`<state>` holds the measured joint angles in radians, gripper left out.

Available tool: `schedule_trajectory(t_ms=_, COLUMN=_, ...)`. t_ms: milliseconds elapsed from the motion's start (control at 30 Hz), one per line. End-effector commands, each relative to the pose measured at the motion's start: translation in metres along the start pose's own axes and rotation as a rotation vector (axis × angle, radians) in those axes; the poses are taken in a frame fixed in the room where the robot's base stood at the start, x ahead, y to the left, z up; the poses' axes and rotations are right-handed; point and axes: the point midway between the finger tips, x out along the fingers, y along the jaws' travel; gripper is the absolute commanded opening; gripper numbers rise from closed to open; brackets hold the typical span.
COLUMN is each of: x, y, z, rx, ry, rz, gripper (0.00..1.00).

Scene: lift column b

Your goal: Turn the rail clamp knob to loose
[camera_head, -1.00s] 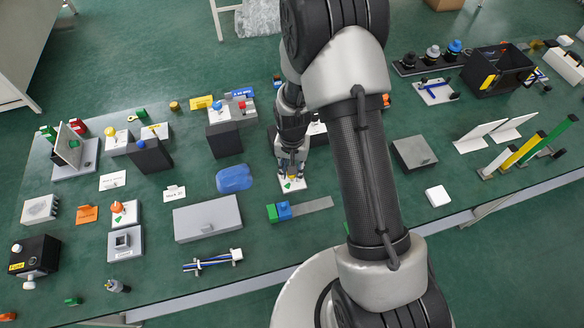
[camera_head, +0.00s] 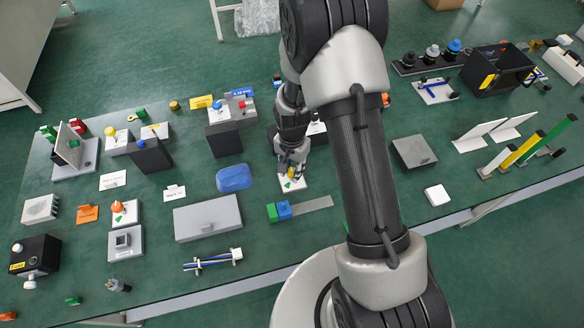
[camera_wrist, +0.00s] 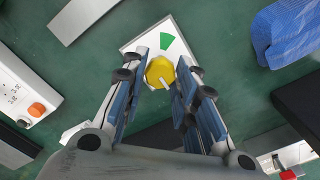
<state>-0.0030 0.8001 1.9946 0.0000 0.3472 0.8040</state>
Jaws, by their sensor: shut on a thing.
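The yellow knob (camera_wrist: 160,73) sits on a white plate (camera_wrist: 133,48) with a green wedge mark (camera_wrist: 167,41). A pale pointer line on the knob points toward the lower right in the wrist view, away from the green mark. My gripper (camera_wrist: 160,78) has its two fingers on either side of the knob and is shut on it. In the head view, my gripper (camera_head: 291,170) is over the white plate (camera_head: 292,184) near the middle of the table, and it covers much of the knob.
A blue crumpled item (camera_head: 233,178) lies left of the plate. A grey box (camera_head: 207,218) and a metal strip with green and blue blocks (camera_head: 284,210) lie nearer the front edge. A black upright block (camera_head: 224,139) stands behind to the left. Bare table surrounds the plate.

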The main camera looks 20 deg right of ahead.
Motion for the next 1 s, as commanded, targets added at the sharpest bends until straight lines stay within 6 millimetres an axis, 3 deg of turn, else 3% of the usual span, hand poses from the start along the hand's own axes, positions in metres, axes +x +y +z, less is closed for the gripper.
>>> schedule_trajectory(t_ms=67, x=0.000, y=0.000, z=-0.001, rx=0.000, ry=0.002, rz=-0.002, gripper=0.03)
schedule_trajectory(t_ms=100, x=0.000, y=-0.001, z=-0.001, rx=0.000, ry=0.002, rz=-0.002, gripper=0.29)
schedule_trajectory(t_ms=400, x=0.000, y=0.000, z=0.000, rx=0.000, ry=0.001, rz=-0.001, gripper=0.48)
schedule_trajectory(t_ms=767, x=-0.005, y=0.000, z=0.000, rx=-0.001, ry=0.001, rz=-0.001, gripper=0.48)
schedule_trajectory(t_ms=1000, x=-0.046, y=-0.001, z=-0.002, rx=-0.001, ry=0.005, rz=-0.005, gripper=0.48)
